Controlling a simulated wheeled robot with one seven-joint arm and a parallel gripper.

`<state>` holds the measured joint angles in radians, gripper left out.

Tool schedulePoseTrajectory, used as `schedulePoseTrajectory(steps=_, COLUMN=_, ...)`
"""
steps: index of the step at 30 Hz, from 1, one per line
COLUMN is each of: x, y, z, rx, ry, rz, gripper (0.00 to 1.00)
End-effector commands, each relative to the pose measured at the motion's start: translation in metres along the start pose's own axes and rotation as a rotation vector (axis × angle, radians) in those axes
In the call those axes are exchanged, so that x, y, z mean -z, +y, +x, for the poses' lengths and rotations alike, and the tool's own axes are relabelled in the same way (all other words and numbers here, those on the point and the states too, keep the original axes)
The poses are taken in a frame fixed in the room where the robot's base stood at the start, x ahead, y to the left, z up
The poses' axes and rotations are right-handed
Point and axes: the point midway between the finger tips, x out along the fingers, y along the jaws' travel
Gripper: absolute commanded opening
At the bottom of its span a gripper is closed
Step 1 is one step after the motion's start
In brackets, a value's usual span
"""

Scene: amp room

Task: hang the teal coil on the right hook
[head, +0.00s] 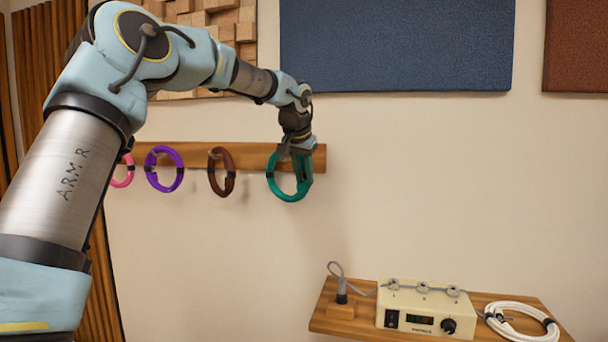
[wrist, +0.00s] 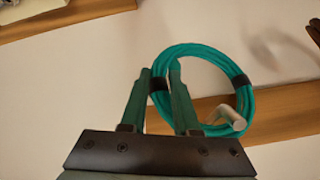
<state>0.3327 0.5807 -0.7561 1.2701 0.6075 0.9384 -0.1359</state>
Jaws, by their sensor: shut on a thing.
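The teal coil (head: 288,198) is a ring with dark bands, upright at the right end of the wooden rail (head: 245,152). My gripper (head: 302,163) is in front of that rail end, shut on the coil's upper right side. In the wrist view, the coil (wrist: 205,51) passes between the fingertips of my gripper (wrist: 160,72). A pale peg, the right hook (wrist: 231,116), shows at the coil's lower right edge there, overlapping the ring. I cannot tell if the coil's weight rests on it. In the head view, my gripper and the coil hide this hook.
A brown coil (head: 221,172), a purple coil (head: 164,169) and a pink coil (head: 123,171) hang to the left. Below right, a wooden shelf (head: 330,318) carries a cream device (head: 425,308) and a white cable coil (head: 519,319).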

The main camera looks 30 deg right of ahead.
Motion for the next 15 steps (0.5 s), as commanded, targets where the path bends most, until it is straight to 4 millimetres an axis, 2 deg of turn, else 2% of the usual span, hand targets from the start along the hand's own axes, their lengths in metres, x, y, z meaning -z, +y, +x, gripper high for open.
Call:
schedulePoseTrajectory(steps=1, x=-0.0050, y=0.0058, z=0.0058, rx=-0.012, ry=-0.015, rz=0.002, gripper=0.00)
schedulePoseTrajectory(steps=13, x=-0.0061, y=0.0085, z=0.0073, rx=-0.017, ry=-0.020, rz=0.002, gripper=0.00)
schedulePoseTrajectory(steps=14, x=-0.0062, y=0.0087, z=0.0073, rx=-0.017, ry=-0.020, rz=0.003, gripper=0.32)
schedulePoseTrajectory(steps=15, x=-0.0063, y=0.0088, z=0.0074, rx=-0.017, ry=-0.020, rz=0.003, gripper=0.36)
